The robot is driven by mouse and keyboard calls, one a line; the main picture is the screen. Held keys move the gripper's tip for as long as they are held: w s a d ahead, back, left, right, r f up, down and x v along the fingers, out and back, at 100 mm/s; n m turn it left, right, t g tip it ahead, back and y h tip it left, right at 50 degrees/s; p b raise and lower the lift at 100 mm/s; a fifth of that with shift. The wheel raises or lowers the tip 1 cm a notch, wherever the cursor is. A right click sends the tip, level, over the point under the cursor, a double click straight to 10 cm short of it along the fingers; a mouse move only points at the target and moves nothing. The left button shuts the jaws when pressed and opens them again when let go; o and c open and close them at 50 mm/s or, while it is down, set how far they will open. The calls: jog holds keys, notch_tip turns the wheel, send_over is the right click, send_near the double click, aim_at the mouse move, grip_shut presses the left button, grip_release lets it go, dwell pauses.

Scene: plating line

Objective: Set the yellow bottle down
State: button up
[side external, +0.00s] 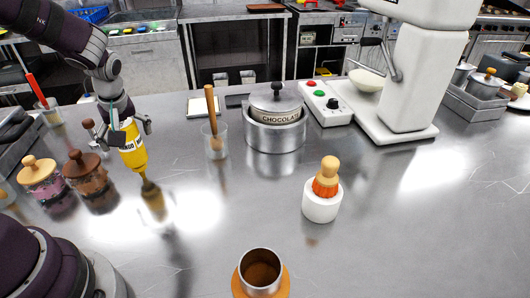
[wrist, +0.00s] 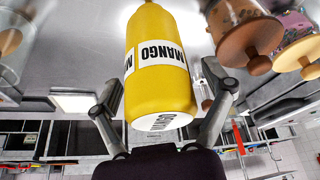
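The yellow mango bottle (side external: 132,153) is upside down at the left of the side external view. A gap shows between each finger and the bottle. My gripper (side external: 120,133) surrounds the bottle's upper end in the side view and looks open. Whether the tip bears on the counter is hard to tell.
Two lidded jars, one brown (side external: 92,190) and one pink (side external: 47,188), stand close left of the bottle. A glass with a wooden tool (side external: 215,143) and a chocolate pot (side external: 275,133) stand to the right.

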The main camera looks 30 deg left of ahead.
jog(key=v, duration=1.2)
jog(key=s+d+r+m+t+h, duration=0.1)
jog(key=s+d+m+t+h, duration=0.3)
jog(key=s+d+m, duration=0.3)
jog(key=d+m, duration=0.3)
jog(key=m, duration=0.4)
jog(key=shift+d+r, duration=0.2)
jog(key=shift+d, duration=0.05)
